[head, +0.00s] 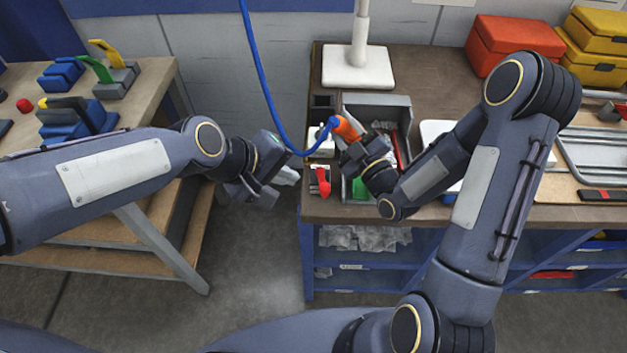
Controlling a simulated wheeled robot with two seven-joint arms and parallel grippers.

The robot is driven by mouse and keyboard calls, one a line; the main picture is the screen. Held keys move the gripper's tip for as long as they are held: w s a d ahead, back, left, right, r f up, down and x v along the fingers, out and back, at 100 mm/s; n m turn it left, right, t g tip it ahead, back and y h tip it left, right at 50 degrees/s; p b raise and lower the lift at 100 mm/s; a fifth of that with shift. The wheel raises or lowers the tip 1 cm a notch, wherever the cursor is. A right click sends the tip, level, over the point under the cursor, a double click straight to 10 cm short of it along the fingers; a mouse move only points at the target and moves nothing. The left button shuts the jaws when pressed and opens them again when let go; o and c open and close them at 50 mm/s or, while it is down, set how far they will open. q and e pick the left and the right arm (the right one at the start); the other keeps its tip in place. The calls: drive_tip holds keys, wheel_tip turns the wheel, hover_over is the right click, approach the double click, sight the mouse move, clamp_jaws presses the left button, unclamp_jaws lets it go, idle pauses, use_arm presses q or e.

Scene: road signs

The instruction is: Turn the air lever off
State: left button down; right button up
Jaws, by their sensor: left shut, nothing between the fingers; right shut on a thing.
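A small red lever (321,180) sits on the front left edge of the brown workbench, left of a grey tray. I take it to be the air lever; its exact setting is too small to tell. My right gripper (352,146) is shut on an orange air tool (347,128) with a blue hose (262,75) joined to it, above the tray's left side. My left gripper (262,193) is shut and empty, left of the workbench, over the gap between the tables and apart from the lever.
The grey tray (392,101) holds green and red items. A white lamp stand (357,68) stands behind it. Red (512,43) and yellow (600,45) boxes are at the back right. A wooden table (150,92) with coloured levers stands at left. Floor shows between the tables.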

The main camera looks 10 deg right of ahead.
sight(323, 186)
use_arm(q)
drive_tip(key=x, duration=1)
drive_tip(key=shift+w+d+f+b, duration=0.1)
drive_tip(key=shift+f+b, duration=0.05)
drive_tip(key=shift+b, duration=0.2)
use_arm(e)
drive_tip(key=shift+f, duration=0.45)
